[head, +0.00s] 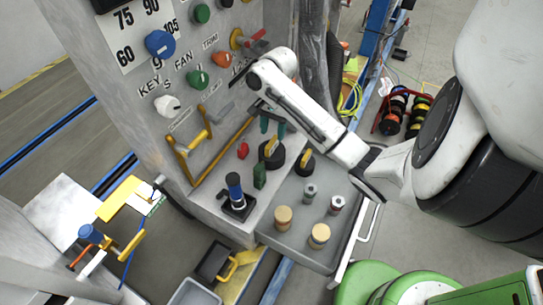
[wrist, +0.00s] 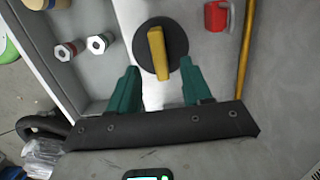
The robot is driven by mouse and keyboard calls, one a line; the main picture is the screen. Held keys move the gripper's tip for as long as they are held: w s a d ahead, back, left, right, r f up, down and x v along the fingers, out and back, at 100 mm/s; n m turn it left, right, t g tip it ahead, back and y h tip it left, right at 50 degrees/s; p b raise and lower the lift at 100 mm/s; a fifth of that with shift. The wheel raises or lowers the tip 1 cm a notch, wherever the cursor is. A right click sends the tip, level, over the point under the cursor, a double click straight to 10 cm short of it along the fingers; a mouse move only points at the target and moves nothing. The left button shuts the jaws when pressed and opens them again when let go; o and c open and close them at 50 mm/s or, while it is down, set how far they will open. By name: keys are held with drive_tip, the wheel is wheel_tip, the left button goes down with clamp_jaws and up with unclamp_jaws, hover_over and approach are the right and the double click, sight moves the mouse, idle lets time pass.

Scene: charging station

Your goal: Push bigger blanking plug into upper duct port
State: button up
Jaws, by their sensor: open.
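The bigger blanking plug (head: 271,154), a black disc with a yellow grip bar, lies on the grey ledge below the panel. It also shows in the wrist view (wrist: 147,65), just beyond my fingertips. A smaller black plug with a yellow bar (head: 304,163) is to its right in the head view. My gripper (head: 272,127) has green fingers and is open and empty, close to the bigger plug. In the wrist view my gripper (wrist: 160,67) has its fingers spread to either side of the yellow bar's line, apart from it. I cannot make out the upper duct port.
A red block (head: 243,150), a green block (head: 260,176) and a blue-topped black part (head: 236,194) stand on the ledge. An open grey drawer (head: 279,236) holds several cylinders. A yellow rod (head: 222,152) runs along the panel beside the ledge.

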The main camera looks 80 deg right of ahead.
sight(272, 142)
drive_tip(key=shift+a+f, duration=0.2)
drive_tip(key=shift+f, duration=1.2)
drive_tip(key=shift+a+f, duration=0.2)
drive_tip(key=shift+f, duration=1.2)
drive_tip(key=shift+c, duration=0.4)
clamp_jaws()
